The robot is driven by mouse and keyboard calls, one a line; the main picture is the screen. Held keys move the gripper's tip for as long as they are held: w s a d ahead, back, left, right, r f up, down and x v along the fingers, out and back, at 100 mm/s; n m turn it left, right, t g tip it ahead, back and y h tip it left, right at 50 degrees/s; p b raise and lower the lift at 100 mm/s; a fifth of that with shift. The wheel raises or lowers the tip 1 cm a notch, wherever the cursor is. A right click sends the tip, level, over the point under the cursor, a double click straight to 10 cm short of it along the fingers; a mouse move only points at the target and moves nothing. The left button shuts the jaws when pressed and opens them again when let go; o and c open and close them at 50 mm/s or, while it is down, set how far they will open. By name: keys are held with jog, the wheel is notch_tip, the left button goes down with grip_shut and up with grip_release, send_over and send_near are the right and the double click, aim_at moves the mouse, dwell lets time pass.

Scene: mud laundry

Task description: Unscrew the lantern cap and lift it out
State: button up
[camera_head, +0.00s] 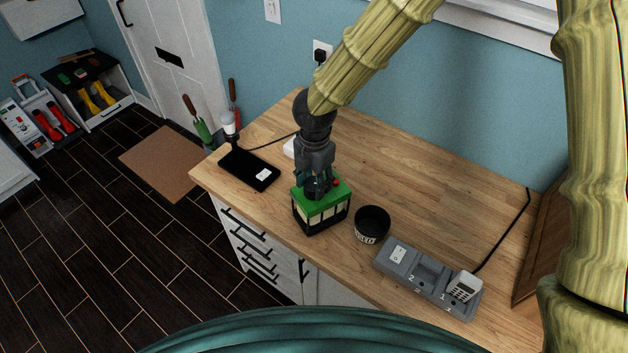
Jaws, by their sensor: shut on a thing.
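The lantern (320,215) stands upright on the wooden counter. It has a green top, pale side panes and a dark base. My gripper (318,190) points down onto the middle of the green top, with its fingers closed around the cap there. The cap is mostly hidden by the fingers, so I cannot tell whether it is seated or raised. A small red spot shows on the lantern top beside the fingers.
A black round bowl (372,222) stands close to the lantern's right. A grey numbered dock (422,277) holds a white handset (465,287). A black pad (249,170) with a bulb (228,123) lies at left. The counter (420,190) is clear behind the bowl.

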jog(key=shift+n, duration=0.5)
jog(key=shift+n, duration=1.5)
jog(key=n, duration=0.2)
jog(key=shift+r+n, duration=0.1)
jog(key=shift+n, duration=0.3)
jog(key=shift+n, duration=1.6)
